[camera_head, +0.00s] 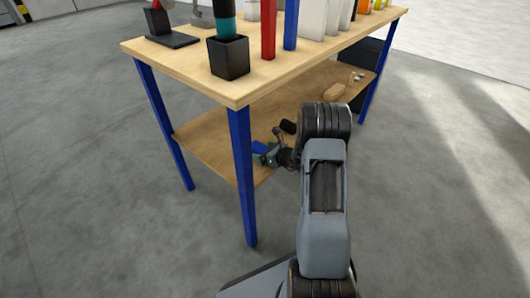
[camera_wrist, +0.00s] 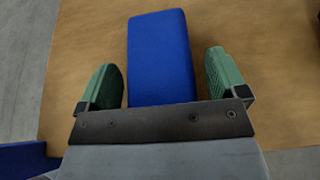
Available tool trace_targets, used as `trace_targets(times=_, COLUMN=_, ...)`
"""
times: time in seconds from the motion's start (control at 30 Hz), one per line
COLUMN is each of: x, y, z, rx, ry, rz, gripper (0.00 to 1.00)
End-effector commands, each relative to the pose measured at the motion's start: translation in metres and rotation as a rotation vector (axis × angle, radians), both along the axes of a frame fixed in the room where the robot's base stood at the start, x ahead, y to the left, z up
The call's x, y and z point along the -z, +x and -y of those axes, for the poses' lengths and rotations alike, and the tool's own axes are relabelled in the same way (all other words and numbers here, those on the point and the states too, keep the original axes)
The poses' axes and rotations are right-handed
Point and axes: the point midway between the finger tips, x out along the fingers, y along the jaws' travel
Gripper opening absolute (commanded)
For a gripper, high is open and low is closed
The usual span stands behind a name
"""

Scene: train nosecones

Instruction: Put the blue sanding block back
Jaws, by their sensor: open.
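The blue sanding block (camera_wrist: 160,58) lies on a wooden surface (camera_wrist: 250,60) in the wrist view. It sits between the two green fingers of my gripper (camera_wrist: 164,82), with a gap on each side. My gripper is open, and its dark plate hides the block's near end. In the head view my gripper (camera_head: 270,152) is small beside the block (camera_head: 261,146), over the lower shelf (camera_head: 210,135) of the workbench. My own arm covers part of the shelf there.
The bench's blue front leg (camera_head: 242,175) stands just left of my gripper. The wooden top (camera_head: 180,62) overhangs the shelf and carries a black holder (camera_head: 229,57) and several upright items. The floor around is clear.

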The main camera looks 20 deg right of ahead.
Motion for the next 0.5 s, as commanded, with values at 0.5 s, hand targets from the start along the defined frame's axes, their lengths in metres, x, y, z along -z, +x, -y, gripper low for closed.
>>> trace_targets(times=0.5, x=-0.037, y=-0.07, z=0.033, rx=0.003, ry=0.0, rz=0.0, gripper=0.91)
